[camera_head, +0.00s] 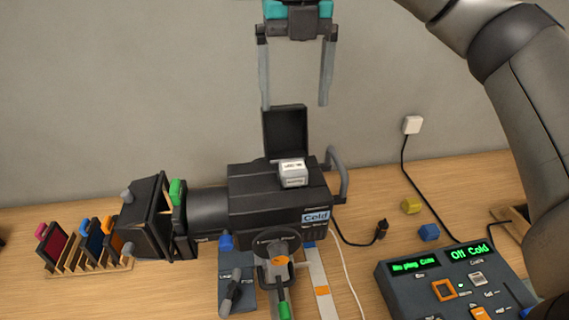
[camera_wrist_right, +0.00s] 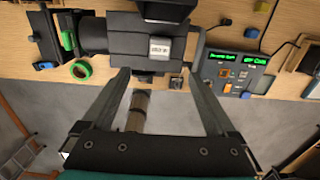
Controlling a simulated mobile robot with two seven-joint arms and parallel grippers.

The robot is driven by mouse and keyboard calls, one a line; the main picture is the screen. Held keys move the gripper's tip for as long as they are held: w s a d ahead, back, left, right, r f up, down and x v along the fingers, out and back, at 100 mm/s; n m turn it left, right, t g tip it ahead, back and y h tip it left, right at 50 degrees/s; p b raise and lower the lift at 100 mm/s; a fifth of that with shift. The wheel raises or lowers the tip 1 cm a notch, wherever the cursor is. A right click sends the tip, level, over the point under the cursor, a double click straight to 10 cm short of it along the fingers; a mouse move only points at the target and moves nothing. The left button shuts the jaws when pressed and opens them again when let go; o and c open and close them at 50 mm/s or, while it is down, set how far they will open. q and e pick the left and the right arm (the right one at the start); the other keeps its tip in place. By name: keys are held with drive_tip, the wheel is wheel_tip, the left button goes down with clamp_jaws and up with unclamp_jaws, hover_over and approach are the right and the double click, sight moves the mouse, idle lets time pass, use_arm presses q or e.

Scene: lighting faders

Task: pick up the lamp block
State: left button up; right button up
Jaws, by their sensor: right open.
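My left gripper is not in view.
A console with green displays (camera_head: 415,285) is at the right. A rack with coloured filters (camera_head: 90,265) is at the left. Yellow (camera_head: 411,206) and blue (camera_head: 429,232) blocks lie right of the housing. A grey handle (camera_head: 338,175) sticks up beside it. A wall is behind.

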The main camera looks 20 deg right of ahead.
hover_over(293, 166)
wheel_tip(293, 166, down, 9)
drive_tip(key=shift+s+p, duration=0.1)
drive_tip(key=shift+p, duration=0.2)
wheel_tip(293, 166, down, 4)
drive_tip(key=shift+f+p, duration=0.25)
drive_tip(key=shift+p, duration=0.45)
drive_tip(key=shift+f, duration=0.6)
drive_tip(key=c, duration=1.3)
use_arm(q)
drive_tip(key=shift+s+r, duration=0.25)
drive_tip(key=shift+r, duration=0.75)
use_arm(e)
drive_tip(key=shift+r, duration=0.15)
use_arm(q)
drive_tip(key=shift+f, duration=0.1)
use_arm(e)
drive_tip(key=shift+r, duration=9.95)
